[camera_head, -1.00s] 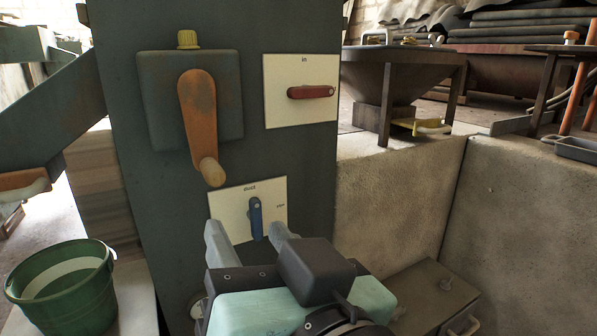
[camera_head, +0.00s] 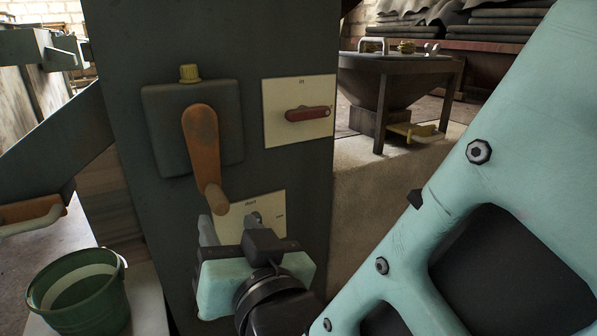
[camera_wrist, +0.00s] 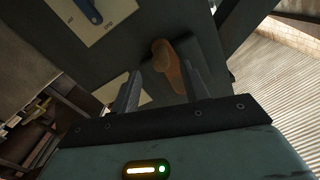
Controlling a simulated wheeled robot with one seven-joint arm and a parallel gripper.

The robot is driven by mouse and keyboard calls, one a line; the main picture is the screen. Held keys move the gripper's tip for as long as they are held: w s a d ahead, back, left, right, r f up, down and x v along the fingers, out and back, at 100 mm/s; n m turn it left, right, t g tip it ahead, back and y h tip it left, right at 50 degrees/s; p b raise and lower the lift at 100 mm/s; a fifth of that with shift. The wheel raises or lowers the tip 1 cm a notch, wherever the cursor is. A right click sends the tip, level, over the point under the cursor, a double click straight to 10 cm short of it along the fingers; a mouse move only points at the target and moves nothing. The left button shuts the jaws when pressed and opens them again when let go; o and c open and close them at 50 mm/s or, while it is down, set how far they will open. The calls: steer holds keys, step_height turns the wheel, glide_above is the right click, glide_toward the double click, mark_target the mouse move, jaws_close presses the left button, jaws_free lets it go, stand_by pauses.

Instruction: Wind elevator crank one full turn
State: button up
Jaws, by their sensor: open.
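The crank has an orange arm (camera_head: 201,140) hanging down from a dark grey box on a tall column, with a tan knob (camera_head: 217,199) at its lower end. The crank arm also shows between my fingers in the wrist view (camera_wrist: 177,75), with its knob (camera_wrist: 160,52) towards the top of that view. My gripper (camera_head: 230,224) is open, just below the knob in the head view. In the wrist view my two fingers (camera_wrist: 164,82) stand apart with the crank beyond or between them. I cannot tell whether they touch it.
A white plate with a red lever (camera_head: 308,114) is right of the crank. A second plate (camera_head: 268,205) sits below, partly covered by my gripper; its blue lever (camera_wrist: 90,12) shows in the wrist view. A green bucket (camera_head: 80,293) stands lower left, and a dark hopper (camera_head: 395,85) at right.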

mark_target(216, 201)
steer(key=b+x, duration=0.1)
steer(key=x, duration=0.7)
jaws_close()
